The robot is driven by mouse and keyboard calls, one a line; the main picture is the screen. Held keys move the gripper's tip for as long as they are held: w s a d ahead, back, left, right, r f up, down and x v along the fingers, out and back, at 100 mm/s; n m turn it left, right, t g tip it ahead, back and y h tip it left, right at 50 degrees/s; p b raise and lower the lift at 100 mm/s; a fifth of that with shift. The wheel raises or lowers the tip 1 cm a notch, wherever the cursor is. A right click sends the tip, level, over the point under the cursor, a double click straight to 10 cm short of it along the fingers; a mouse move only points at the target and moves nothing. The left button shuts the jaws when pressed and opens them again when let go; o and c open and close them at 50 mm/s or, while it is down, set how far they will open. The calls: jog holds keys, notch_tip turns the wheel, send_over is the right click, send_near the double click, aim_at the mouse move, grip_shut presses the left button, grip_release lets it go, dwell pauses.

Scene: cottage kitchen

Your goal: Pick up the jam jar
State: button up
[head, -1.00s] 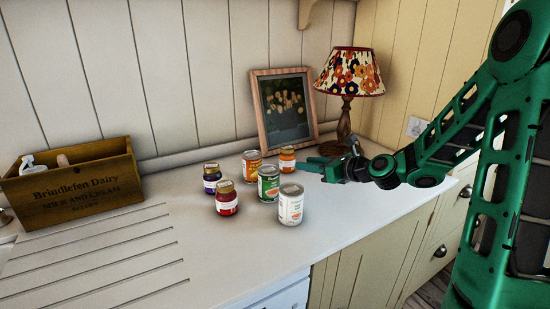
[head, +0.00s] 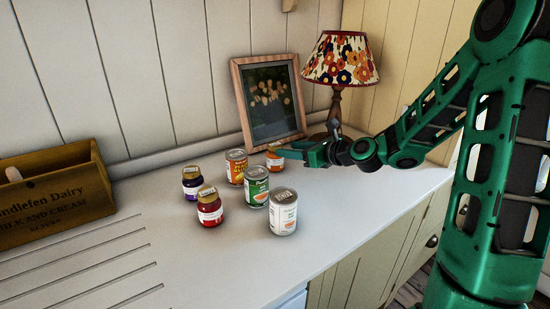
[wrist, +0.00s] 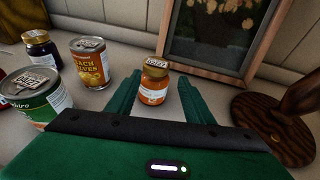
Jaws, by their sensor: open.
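Three glass jars with gold lids stand upright on the counter: a purple one (head: 192,187), a red one (head: 210,213) and an orange one (head: 272,165). Which one is the jam jar, I cannot tell for sure. My gripper (head: 292,152) is at the orange jar's right side in the head view and hides part of it. In the wrist view the orange jar (wrist: 154,85) shows between my two spread fingers, near their tips. I see no grip on it. The purple jar (wrist: 40,50) is at the wrist view's upper left.
A peach can (head: 236,170), a green can (head: 256,190) and a white can (head: 283,216) stand close by. A framed picture (head: 240,96) leans on the wall behind, next to a lamp (head: 333,108). A wooden crate (head: 60,210) is at left. The front counter is clear.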

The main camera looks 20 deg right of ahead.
jog(key=shift+o, duration=1.1)
jog(key=shift+a, duration=0.1)
jog(key=shift+w+a, duration=0.2)
jog(key=x, duration=0.5)
jog(key=shift+a+x, duration=0.2)
jog(key=shift+x, duration=2.5)
jog(key=shift+s+r, duration=0.1)
jog(key=shift+r, duration=0.1)
jog(key=c, duration=1.4)
